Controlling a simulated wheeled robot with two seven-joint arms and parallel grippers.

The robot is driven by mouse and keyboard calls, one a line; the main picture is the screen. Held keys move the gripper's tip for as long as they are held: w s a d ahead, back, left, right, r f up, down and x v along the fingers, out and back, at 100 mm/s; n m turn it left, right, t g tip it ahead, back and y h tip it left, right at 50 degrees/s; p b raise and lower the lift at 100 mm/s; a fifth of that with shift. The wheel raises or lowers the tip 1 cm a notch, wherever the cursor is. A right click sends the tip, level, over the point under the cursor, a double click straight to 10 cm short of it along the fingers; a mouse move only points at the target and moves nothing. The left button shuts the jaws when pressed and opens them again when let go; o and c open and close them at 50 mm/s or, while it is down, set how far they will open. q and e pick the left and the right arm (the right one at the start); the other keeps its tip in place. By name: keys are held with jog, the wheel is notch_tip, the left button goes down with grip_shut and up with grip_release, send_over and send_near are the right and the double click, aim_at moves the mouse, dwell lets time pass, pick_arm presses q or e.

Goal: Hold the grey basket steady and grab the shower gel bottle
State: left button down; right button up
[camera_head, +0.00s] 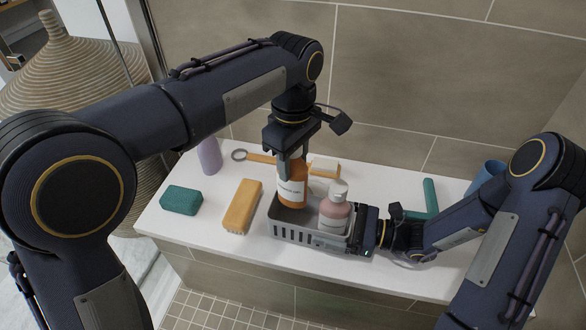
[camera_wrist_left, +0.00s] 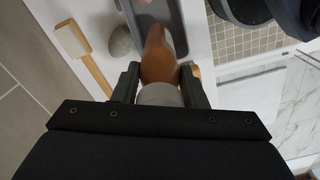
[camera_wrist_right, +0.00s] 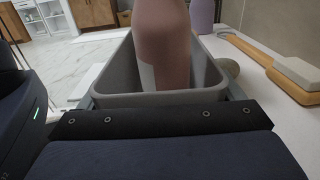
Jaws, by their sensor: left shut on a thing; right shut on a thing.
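The grey basket (camera_head: 300,236) is a slotted bin on the white ledge; it also shows in the right wrist view (camera_wrist_right: 170,98). My right gripper (camera_head: 358,230) is shut on the basket's right end wall. My left gripper (camera_head: 291,165), pointing down from above, is shut on the upper part of an orange bottle (camera_head: 287,193) with a white label. This bottle is upright at the basket's left part; I cannot tell whether its base touches the basket floor. It shows in the left wrist view (camera_wrist_left: 158,58). A pink bottle (camera_head: 334,212) with a pale cap stands inside the basket's right part.
A yellow-brown brush (camera_head: 242,206) and a green block (camera_head: 181,200) lie left of the basket. The tiled wall (camera_head: 420,75) closes the back.

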jog(key=o, duration=0.9)
jog(key=shift+c, duration=0.2)
jog(key=v, duration=1.2)
